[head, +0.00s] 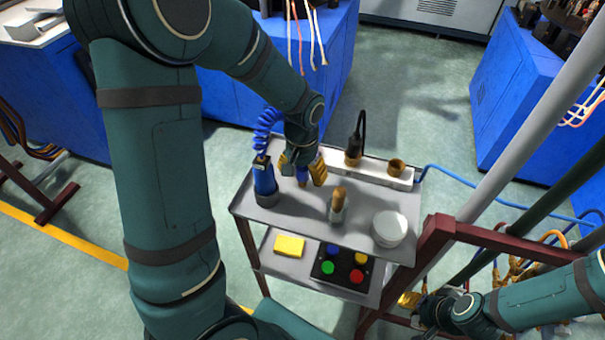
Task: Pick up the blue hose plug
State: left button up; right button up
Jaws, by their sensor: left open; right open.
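My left gripper (302,173) has yellow fingers and is open, pointing down over the top shelf of a grey cart (290,227). A small blue piece (302,172) shows between its fingers. It may be the blue hose plug, but the gripper hides most of it, and I cannot tell if the fingers touch it. Left of the gripper, a blue cylindrical tool (265,182) with a dark base stands upright, with a coiled blue hose (266,130) at its top. My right gripper (411,300) is open at the lower right, by a dark red frame and away from the cart.
The top shelf also holds a brass-tipped piece (338,200), a round white container (390,228) and a white power strip (372,173) with a black plug (354,147). A yellow block (289,246) and a button box (342,268) sit below. Grey pipes stand at right.

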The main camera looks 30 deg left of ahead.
pick_arm(q)
jog(key=shift+f, duration=0.45)
grip_shut()
jog(key=shift+r, duration=0.1)
